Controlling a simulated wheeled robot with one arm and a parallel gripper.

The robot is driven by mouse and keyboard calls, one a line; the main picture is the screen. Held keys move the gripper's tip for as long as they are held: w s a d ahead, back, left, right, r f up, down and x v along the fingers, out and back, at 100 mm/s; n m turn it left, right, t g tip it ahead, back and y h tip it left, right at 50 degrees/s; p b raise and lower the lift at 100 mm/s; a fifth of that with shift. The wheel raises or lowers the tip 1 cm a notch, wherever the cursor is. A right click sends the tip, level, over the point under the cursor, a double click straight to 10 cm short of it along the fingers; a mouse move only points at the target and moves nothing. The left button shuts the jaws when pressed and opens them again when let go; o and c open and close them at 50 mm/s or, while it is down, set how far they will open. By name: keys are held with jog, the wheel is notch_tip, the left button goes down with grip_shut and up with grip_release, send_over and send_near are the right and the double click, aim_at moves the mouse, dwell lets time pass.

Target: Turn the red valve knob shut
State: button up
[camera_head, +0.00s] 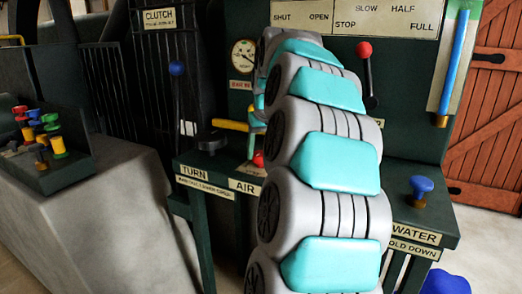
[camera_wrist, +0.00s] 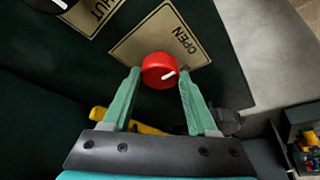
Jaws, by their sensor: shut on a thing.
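The red valve knob (camera_wrist: 158,68) is round with a white pointer mark and sits by a brass plate (camera_wrist: 150,35) lettered OPEN. Its pointer points right and slightly down in the wrist view, and the lettering beside that end is partly covered. My gripper (camera_wrist: 159,76) has one green finger on each side of the knob and is shut on it. In the head view, a small red part of the knob (camera_head: 258,159) shows above the AIR label, beside my arm. My arm hides most of my gripper (camera_head: 254,150) there.
A black knob (camera_wrist: 50,3) with a SHUT plate is at the wrist view's upper left. A yellow handle (camera_head: 231,125) and black handwheel (camera_head: 211,139) stand close by my gripper. A blue-topped lever (camera_head: 177,69), a red-topped lever (camera_head: 364,50) and a blue knob (camera_head: 421,186) stand around.

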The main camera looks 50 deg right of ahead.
jog(key=c, duration=0.4)
